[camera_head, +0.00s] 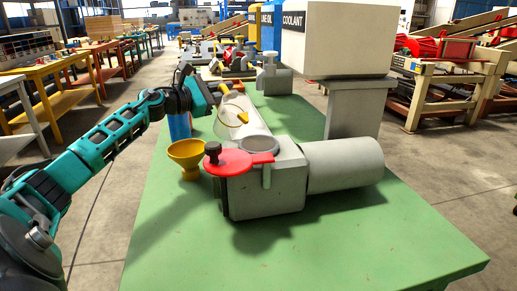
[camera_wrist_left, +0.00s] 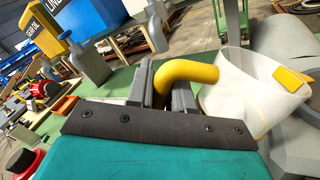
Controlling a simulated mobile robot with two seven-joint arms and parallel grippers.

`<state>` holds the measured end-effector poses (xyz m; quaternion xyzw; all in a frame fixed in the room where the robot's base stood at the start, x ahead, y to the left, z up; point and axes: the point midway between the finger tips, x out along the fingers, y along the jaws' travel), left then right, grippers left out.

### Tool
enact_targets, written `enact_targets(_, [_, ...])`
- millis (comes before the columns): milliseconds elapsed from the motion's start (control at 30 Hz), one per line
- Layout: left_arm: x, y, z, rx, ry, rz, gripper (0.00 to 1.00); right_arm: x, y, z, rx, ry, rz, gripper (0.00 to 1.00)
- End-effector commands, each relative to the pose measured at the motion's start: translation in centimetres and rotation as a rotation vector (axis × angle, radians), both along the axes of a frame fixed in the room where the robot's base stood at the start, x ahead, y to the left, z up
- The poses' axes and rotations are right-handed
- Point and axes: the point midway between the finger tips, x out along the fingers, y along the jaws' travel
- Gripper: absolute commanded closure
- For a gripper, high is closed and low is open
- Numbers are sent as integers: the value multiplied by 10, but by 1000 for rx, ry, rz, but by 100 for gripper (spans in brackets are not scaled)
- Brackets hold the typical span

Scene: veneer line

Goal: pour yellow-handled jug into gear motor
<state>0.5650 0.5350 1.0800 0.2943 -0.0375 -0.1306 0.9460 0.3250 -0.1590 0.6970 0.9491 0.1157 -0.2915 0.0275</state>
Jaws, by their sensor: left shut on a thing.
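The jug (camera_head: 250,118) is clear and pale, with a yellow handle (camera_wrist_left: 185,74). It appears tilted, just behind the gear motor's filler opening; I cannot tell whether it touches the motor. My left gripper (camera_wrist_left: 165,92) is shut on the handle; its fingers are partly hidden by it. The grey gear motor (camera_head: 345,165) lies on the green table, its cylinder to the right. Its round filler opening (camera_head: 259,146) is on top of the box-shaped part, with a red flap (camera_head: 236,164) swung to the left of it. My right gripper is not in view.
A yellow funnel (camera_head: 186,156) stands left of the motor, with a blue cylinder (camera_head: 180,125) behind it. A coolant tank (camera_head: 338,40) on a grey stand rises behind right. The table's front (camera_head: 300,255) is clear.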

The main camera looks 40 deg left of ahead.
Motion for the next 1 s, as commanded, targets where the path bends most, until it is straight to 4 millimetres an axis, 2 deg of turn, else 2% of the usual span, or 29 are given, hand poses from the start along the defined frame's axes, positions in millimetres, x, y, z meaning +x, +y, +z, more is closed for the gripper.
enact_targets(33, [1, 3, -14, -27, 8, 1, 100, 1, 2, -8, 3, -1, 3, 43])
enact_targets(300, [7, 23, -44, -191, 51, -1, 100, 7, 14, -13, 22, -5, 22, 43])
enact_targets(600, [14, 43, -74, -418, 113, -5, 100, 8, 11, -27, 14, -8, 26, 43])
enact_targets(867, [17, 52, -78, -565, 153, -8, 100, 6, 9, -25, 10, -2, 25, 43])
enact_targets(1000, [17, 53, -72, -587, 159, -8, 100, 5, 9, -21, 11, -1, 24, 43])
